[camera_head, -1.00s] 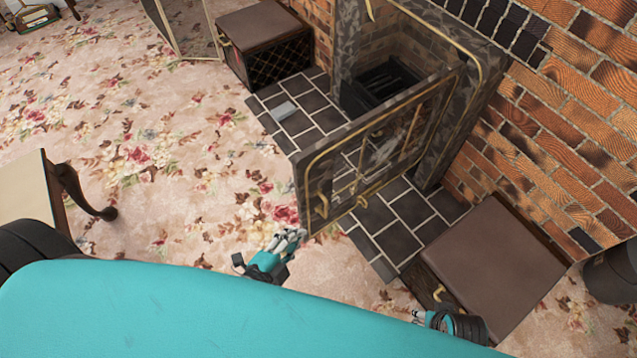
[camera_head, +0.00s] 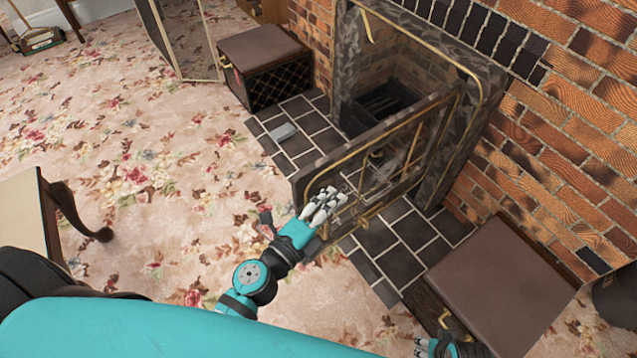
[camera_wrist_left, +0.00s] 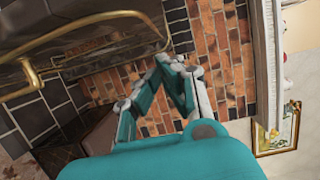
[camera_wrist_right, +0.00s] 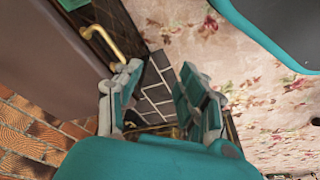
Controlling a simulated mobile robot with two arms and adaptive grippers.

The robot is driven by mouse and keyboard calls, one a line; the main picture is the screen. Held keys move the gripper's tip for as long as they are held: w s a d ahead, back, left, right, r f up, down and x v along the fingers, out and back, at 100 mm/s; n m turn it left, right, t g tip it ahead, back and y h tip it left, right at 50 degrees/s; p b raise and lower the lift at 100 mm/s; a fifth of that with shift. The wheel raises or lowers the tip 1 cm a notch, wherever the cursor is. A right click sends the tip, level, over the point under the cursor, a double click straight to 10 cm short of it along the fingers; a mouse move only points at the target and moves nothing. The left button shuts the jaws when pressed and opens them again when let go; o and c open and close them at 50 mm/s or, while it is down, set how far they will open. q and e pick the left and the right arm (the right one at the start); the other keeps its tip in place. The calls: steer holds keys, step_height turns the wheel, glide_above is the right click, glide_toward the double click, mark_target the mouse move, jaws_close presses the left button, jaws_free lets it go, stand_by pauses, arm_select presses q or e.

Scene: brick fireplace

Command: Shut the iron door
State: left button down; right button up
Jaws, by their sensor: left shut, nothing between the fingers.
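The iron door (camera_head: 415,145), dark with a glass pane and brass trim, stands swung out from the fireplace opening (camera_head: 385,95) in the head view. My left gripper (camera_head: 328,202) is in front of the door's lower free end and covers part of it there. I cannot tell whether it touches the door. Its fingers meet in the left wrist view (camera_wrist_left: 165,65), shut with nothing between them. My right gripper (camera_head: 422,346) is at the bottom edge of the head view, beside the right-hand box. In the right wrist view (camera_wrist_right: 160,72) its fingers are apart and empty.
A brown-topped box (camera_head: 500,280) stands right of the tiled hearth (camera_head: 395,235), and another box (camera_head: 262,65) stands left of it. A table (camera_head: 25,215) is at the left. The floral carpet (camera_head: 150,160) between is mostly clear.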

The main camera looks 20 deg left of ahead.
mark_target(318, 189)
arm_select(q)
steer(key=shift+w+a, duration=0.55)
steer(key=shift+a, duration=0.3)
steer(key=shift+w+a, duration=0.55)
steer(key=shift+a, duration=0.3)
